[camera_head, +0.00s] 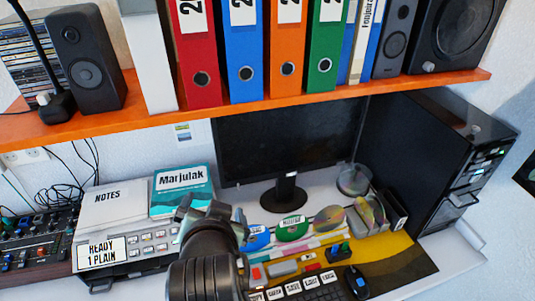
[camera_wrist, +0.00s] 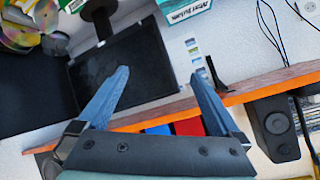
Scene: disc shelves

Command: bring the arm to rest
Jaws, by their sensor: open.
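My gripper (camera_head: 215,215) shows in the head view above the desk, in front of the teal Marjulak book and left of the monitor stand. Its fingers are mostly hidden there by my own wrist. In the wrist view my gripper (camera_wrist: 160,85) has its two blue-grey fingers spread wide apart, with nothing between them. The dark monitor (camera_wrist: 120,60) and the white wall lie behind the fingers. The orange shelf edge (camera_wrist: 270,83) runs behind and below them in that view. I cannot tell of any contact.
The orange shelf (camera_head: 300,93) carries binders and speakers above the desk. A monitor (camera_head: 290,135) and a black PC tower (camera_head: 435,160) stand at the back and right. Discs (camera_head: 330,218), a keyboard (camera_head: 305,288) and a mixer (camera_head: 35,245) crowd the desk. Free room is small.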

